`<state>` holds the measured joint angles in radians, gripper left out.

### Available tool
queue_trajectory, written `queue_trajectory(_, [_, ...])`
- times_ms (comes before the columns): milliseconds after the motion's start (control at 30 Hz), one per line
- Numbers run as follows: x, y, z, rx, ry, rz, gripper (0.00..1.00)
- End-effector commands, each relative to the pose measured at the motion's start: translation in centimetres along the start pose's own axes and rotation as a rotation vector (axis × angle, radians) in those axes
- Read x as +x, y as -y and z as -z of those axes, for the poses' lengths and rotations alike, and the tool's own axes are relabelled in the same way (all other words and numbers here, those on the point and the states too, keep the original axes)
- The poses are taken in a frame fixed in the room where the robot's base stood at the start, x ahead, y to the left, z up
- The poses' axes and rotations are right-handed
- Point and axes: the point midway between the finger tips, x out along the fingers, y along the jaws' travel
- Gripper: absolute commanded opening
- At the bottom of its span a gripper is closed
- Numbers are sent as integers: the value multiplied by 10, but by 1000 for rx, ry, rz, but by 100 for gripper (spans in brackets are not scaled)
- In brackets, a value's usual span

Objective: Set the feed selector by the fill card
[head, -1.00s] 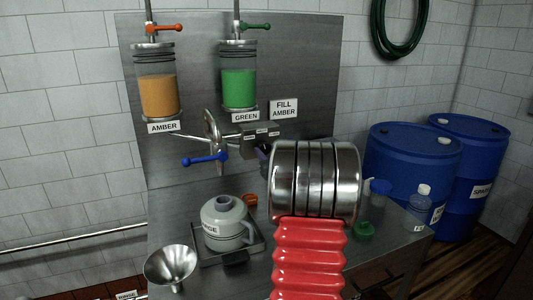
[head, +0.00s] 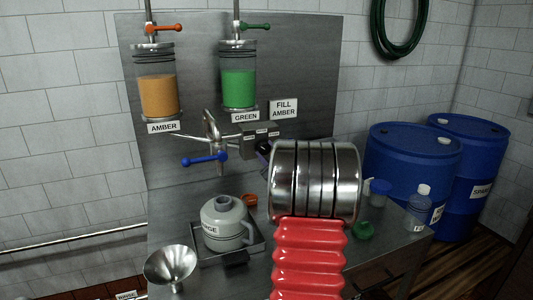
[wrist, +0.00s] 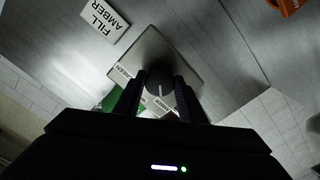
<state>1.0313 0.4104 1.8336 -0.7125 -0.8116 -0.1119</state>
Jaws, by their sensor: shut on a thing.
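The feed selector is a grey box (head: 259,133) with small labels, on the steel panel below the cylinders. In the wrist view its dark round knob (wrist: 160,82) sits between my gripper's two fingers (wrist: 158,95). My gripper is shut on the knob. A white pointer line on the knob runs toward the picture's bottom, near a small label I cannot read surely; a GREEN label (wrist: 123,71) is to the left. The fill card (head: 284,109) reads FILL AMBER and also shows in the wrist view (wrist: 103,21). In the head view my arm hides most of the gripper.
An amber cylinder (head: 158,95) and a green cylinder (head: 239,88) hang above. A blue-handled valve (head: 204,160) is left of the selector. A grey jug (head: 225,222) stands in a tray, with a funnel (head: 171,266) nearby. Blue drums (head: 412,165) stand right.

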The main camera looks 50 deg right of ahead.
Motion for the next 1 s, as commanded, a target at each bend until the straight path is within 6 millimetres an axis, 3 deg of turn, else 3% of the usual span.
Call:
queue_trajectory(267, [1, 4, 3, -3, -6, 7, 14])
queue_trajectory(300, [1, 4, 3, -3, -7, 7, 38])
queue_trajectory(533, [0, 2, 2, -1, -4, 4, 54])
queue_trajectory(1000, [-10, 0, 1, -1, -2, 0, 55])
